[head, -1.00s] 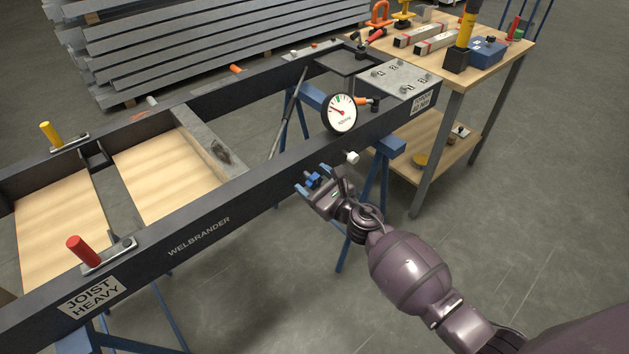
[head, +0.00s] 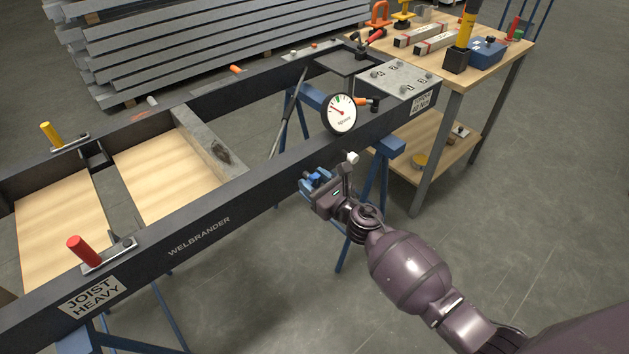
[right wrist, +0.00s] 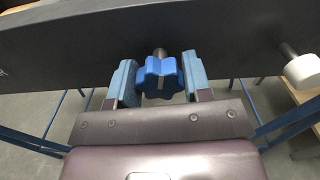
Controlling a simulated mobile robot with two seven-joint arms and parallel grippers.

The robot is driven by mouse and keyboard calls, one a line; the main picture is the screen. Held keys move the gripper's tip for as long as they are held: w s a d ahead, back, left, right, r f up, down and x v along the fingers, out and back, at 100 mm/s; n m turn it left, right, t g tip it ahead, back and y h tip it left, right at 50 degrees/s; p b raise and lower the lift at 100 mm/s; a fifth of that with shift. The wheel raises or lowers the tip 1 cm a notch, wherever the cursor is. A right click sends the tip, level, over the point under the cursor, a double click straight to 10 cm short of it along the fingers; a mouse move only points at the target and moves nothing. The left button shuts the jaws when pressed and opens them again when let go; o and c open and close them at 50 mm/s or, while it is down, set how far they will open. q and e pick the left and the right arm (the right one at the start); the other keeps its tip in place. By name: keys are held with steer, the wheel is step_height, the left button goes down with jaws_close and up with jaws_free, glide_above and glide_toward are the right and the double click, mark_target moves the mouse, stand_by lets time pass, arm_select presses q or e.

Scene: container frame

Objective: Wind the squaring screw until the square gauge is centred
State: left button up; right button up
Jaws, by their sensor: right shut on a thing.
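The squaring screw's blue lobed knob (head: 315,179) sticks out from the near side of the dark frame rail. In the right wrist view the knob (right wrist: 160,77) sits between two blue fingers, its metal shaft running into the rail. My right gripper (head: 312,182) is shut on the knob. The square gauge (head: 340,113) is a round white dial on the rail, just up and right of the knob. Its red needle points up and left, left of the green band at the top. My left gripper is not in view.
A white knob (head: 352,158) on a stem projects from the rail close to my right gripper. Blue trestles (head: 380,190) stand under the frame. A red-handled clamp (head: 84,251) sits on the near rail. A workbench (head: 480,70) with tools stands at the back right.

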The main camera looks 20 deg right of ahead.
steer(key=m, duration=0.3)
steer(key=shift+m, duration=0.4)
steer(key=m, duration=0.3)
steer(key=shift+m+p, duration=0.3)
steer(key=shift+p, duration=0.1)
steer(key=m, duration=0.4)
steer(key=shift+r+p, duration=0.1)
steer(key=shift+p, duration=0.3)
steer(key=m, duration=0.4)
steer(key=shift+p, duration=0.4)
steer(key=m+p, duration=0.1)
steer(key=m, duration=0.3)
steer(key=shift+m, duration=0.3)
steer(key=m+p, duration=0.1)
steer(key=m, duration=0.4)
steer(key=shift+m, duration=1)
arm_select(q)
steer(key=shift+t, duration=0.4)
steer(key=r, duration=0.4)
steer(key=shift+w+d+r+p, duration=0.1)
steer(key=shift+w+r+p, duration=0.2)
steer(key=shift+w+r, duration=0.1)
arm_select(e)
steer(key=shift+m, duration=0.3)
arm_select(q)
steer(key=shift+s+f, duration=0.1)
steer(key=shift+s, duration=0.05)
